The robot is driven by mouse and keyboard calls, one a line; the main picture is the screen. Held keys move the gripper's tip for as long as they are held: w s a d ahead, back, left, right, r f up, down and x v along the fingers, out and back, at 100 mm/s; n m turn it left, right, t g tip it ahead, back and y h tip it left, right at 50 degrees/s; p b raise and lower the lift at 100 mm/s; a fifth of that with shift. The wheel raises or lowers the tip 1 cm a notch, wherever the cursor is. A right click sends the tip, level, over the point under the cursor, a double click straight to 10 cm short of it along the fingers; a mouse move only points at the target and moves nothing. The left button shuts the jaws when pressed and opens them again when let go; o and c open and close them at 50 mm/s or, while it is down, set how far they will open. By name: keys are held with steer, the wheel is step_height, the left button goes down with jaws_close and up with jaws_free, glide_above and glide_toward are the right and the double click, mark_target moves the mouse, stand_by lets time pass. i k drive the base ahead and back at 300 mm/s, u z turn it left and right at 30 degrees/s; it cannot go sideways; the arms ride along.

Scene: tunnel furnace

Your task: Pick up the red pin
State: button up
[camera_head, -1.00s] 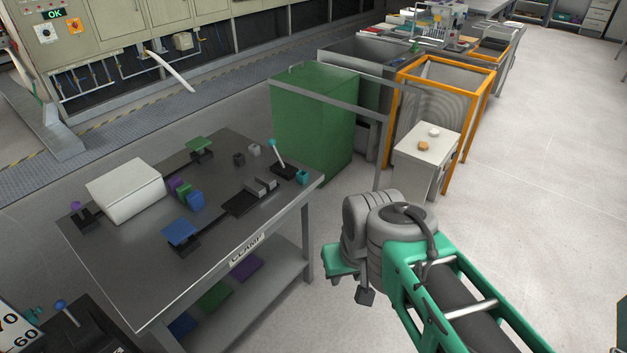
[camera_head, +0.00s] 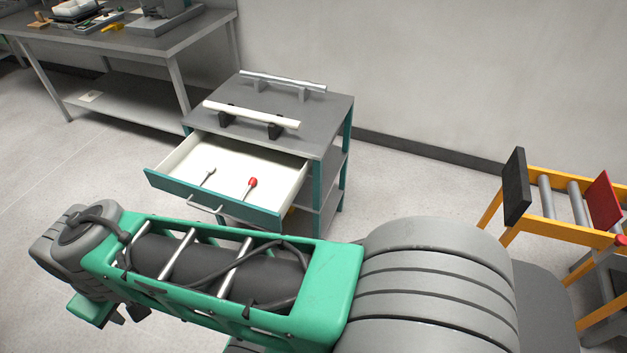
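The red pin (camera_head: 252,182) lies in the open drawer (camera_head: 225,200) of a grey and teal cabinet. It has a red round head and a thin shaft. A second pin with a pale head (camera_head: 211,171) lies to its left in the same drawer. My arm stretches across the front of the view, below the drawer. My gripper (camera_head: 112,318) is at the lower left, pointing down over the floor, apart from the drawer. Its fingers are small and partly hidden by the arm, so I cannot tell whether it is open or shut.
The cabinet top (camera_head: 310,125) carries a white bar (camera_head: 250,116) and a metal bar (camera_head: 285,80) on supports. A workbench (camera_head: 140,40) stands at the upper left. A yellow frame with rollers (camera_head: 560,220) stands at the right. Floor left of the drawer is clear.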

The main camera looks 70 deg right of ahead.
mark_target(253, 182)
steer(key=z, duration=1.75)
steer(key=k, duration=0.55)
steer(key=u, duration=1.1)
steer(key=i, duration=1.55)
steer(key=z, duration=0.5)
steer(key=i, duration=0.4)
steer(key=z, duration=0.3)
